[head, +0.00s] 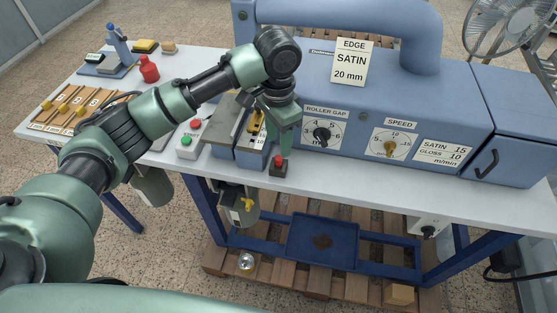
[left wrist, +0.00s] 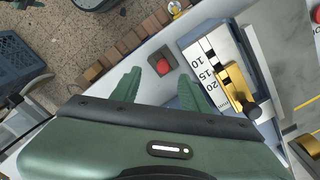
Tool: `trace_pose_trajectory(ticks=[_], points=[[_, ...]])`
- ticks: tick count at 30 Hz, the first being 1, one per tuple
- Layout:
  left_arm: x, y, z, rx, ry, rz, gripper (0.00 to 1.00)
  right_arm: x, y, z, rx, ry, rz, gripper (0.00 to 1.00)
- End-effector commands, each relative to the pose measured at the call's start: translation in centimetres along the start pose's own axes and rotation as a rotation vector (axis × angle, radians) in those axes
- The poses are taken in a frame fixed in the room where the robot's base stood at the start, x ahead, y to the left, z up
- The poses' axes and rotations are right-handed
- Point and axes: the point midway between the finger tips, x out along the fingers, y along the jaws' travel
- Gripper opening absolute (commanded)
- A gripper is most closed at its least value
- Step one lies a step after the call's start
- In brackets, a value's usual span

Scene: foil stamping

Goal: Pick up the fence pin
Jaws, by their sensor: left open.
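A red-topped piece, which looks like the fence pin (head: 278,161), stands in a small dark block (head: 278,171) at the front edge of the bench. In the left wrist view the red top (left wrist: 163,66) shows round, between and just beyond the fingertips. My left gripper (head: 284,150) points down just above and behind it. In the left wrist view its fingers (left wrist: 160,76) are apart with nothing between them. The brass fence (head: 257,127) sits on a scale marked 10, 15, 20, left of the gripper. My right gripper is not in view.
The blue machine (head: 370,85) with roller gap and speed dials stands right behind the gripper. A button box (head: 189,139) with green and red buttons is to the left. The bench top (head: 370,172) right of the dark block is clear along its front.

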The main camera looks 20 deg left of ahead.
Motion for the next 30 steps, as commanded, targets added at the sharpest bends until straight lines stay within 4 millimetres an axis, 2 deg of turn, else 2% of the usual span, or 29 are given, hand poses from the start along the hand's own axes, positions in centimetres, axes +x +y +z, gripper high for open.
trace_pose_trajectory(ticks=[2, 5, 11, 17, 21, 29, 30], points=[[-0.6, -0.7, 0.1, -0.012, -0.01, -0.007, 0.45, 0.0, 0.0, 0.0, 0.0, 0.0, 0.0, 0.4], [-0.1, -0.8, 0.2, -0.015, -0.016, -0.005, 0.45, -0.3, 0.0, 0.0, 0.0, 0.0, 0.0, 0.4], [2.0, -0.8, 0.1, -0.015, -0.015, -0.004, 0.45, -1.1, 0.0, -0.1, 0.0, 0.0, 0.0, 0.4], [4.8, -0.6, -0.2, -0.014, -0.016, -0.005, 0.45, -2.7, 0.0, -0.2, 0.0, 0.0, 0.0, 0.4], [6.5, -0.6, -0.2, -0.013, -0.012, -0.006, 0.45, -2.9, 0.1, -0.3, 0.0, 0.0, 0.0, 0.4], [7.0, -0.7, -0.3, -0.012, -0.011, -0.007, 0.45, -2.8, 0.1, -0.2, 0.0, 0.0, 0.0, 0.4], [7.0, -0.7, -0.3, -0.012, -0.011, -0.007, 0.4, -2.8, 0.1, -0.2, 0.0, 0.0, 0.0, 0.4]])
